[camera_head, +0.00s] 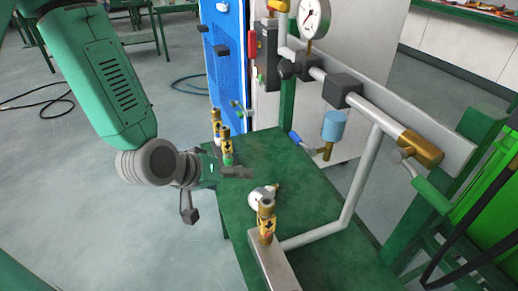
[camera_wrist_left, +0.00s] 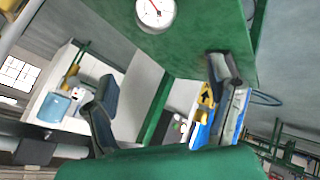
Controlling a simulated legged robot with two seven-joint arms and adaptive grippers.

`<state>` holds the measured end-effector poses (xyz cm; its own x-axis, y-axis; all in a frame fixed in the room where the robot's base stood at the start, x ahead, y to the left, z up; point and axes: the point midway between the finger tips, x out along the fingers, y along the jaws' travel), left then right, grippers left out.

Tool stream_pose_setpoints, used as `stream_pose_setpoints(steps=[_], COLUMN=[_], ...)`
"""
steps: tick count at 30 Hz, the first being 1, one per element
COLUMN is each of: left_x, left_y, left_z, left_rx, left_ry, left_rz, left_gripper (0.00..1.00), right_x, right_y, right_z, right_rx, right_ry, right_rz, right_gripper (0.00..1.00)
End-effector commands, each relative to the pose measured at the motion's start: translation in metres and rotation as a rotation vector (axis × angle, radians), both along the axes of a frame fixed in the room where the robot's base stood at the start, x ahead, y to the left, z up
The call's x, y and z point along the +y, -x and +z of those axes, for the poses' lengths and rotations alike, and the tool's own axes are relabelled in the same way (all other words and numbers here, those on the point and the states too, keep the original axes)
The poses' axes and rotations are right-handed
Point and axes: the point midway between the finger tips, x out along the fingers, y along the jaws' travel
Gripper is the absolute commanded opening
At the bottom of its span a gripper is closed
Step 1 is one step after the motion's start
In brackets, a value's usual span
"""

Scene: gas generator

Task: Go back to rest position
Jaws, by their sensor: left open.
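My left gripper (camera_head: 217,192) is at the left edge of the green table (camera_head: 300,185) in the head view, with its arm coming in from the upper left. Its two dark fingers are spread apart. In the left wrist view the fingers of this gripper (camera_wrist_left: 160,88) also stand wide apart, with nothing held between them. My right gripper is not in view.
Close to the left gripper stand yellow-brass valves (camera_head: 226,145). A small white round part (camera_head: 263,197) and another brass valve (camera_head: 266,222) are on the table. Grey pipework (camera_head: 362,170) with a dial gauge (camera_head: 313,17) rises at right. Open floor (camera_head: 60,190) lies left.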

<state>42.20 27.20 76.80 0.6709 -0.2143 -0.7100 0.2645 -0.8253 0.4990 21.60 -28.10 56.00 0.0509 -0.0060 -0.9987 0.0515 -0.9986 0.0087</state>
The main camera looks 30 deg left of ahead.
Motion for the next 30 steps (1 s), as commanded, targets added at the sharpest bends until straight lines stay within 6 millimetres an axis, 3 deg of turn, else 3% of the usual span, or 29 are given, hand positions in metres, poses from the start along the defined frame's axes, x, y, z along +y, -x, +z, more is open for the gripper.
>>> stream_pose_setpoints(steps=[5,8,11,15,21,24,30], left_x=[0.0,0.0,0.002,0.005,0.009,0.01,0.01], left_y=[0.001,0.014,0.044,0.106,0.183,0.203,0.208], left_z=[-0.003,-0.022,-0.06,-0.118,-0.165,-0.175,-0.178], left_rx=[0.007,0.062,0.176,0.367,0.56,0.603,0.616], left_ry=[-0.006,-0.051,-0.142,-0.286,-0.412,-0.438,-0.446], left_rz=[-0.004,-0.033,-0.099,-0.244,-0.427,-0.475,-0.491], left_gripper=[0.75,0.75,0.75,0.75,0.75,0.75,0.75], right_x=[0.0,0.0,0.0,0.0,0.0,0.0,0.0], right_y=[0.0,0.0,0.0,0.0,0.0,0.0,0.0], right_z=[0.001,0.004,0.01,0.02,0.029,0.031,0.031], right_rx=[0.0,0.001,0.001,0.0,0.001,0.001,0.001], right_ry=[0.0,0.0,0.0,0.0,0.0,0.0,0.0], right_rz=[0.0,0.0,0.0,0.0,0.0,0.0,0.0], right_gripper=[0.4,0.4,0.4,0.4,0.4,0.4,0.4])
